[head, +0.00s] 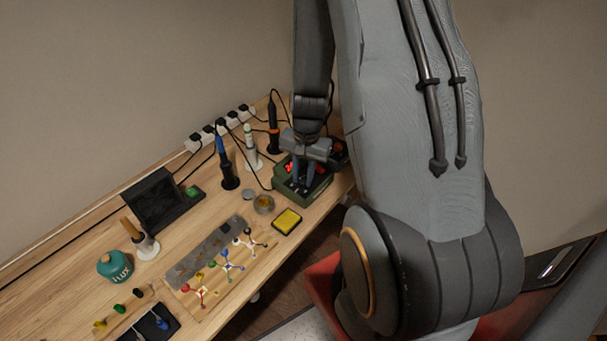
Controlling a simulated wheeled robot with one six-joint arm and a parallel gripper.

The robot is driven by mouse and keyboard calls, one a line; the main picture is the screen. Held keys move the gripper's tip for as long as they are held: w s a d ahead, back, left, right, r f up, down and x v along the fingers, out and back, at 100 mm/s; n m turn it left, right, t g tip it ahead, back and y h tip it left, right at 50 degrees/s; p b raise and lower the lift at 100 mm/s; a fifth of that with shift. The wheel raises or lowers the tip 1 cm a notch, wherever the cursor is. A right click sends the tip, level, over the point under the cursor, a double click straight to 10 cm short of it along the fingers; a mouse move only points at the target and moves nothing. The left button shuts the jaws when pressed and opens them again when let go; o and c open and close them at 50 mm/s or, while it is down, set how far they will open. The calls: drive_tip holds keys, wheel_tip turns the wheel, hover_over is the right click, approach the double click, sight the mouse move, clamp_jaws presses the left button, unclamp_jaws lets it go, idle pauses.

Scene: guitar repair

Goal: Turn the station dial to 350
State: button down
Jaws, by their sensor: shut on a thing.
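The green soldering station (285,189) stands at the right end of the wooden bench, with a red lit display (290,167) partly showing. My gripper (301,187) points down onto the station's front. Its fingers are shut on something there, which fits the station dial. The dial itself is hidden by the fingers, and the number on the display cannot be read from here.
A yellow sponge (287,221) and a round tin (263,204) sit close to the station. A blue iron (225,165) and other irons stand in holders behind.

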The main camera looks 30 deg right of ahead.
sight(304, 181)
idle(0.4)
drive_tip(key=c, duration=1.5)
unclamp_jaws()
drive_tip(key=shift+r, duration=0.1)
drive_tip(key=shift+s+d+r+b, duration=0.1)
drive_tip(key=shift+r+b, duration=0.3)
drive_tip(key=shift+r, duration=1.55)
drive_tip(key=shift+s+d+r+b, duration=0.1)
drive_tip(key=shift+r+b, duration=0.25)
drive_tip(key=shift+r, duration=1.55)
drive_tip(key=shift+a, duration=0.1)
drive_tip(key=s+a+r+n+b, duration=0.1)
drive_tip(key=s+a+r+n, duration=0.1)
drive_tip(key=a+n, duration=0.1)
drive_tip(key=s+a+r+n+b, duration=0.1)
drive_tip(key=s+a+r+n, duration=0.1)
drive_tip(key=a, duration=0.3)
drive_tip(key=s+a+r+n+t+b, duration=0.1)
drive_tip(key=s+a+r+n, duration=0.1)
drive_tip(key=a+n, duration=0.3)
drive_tip(key=shift+s+r, duration=0.25)
drive_tip(key=shift+s, duration=0.2)
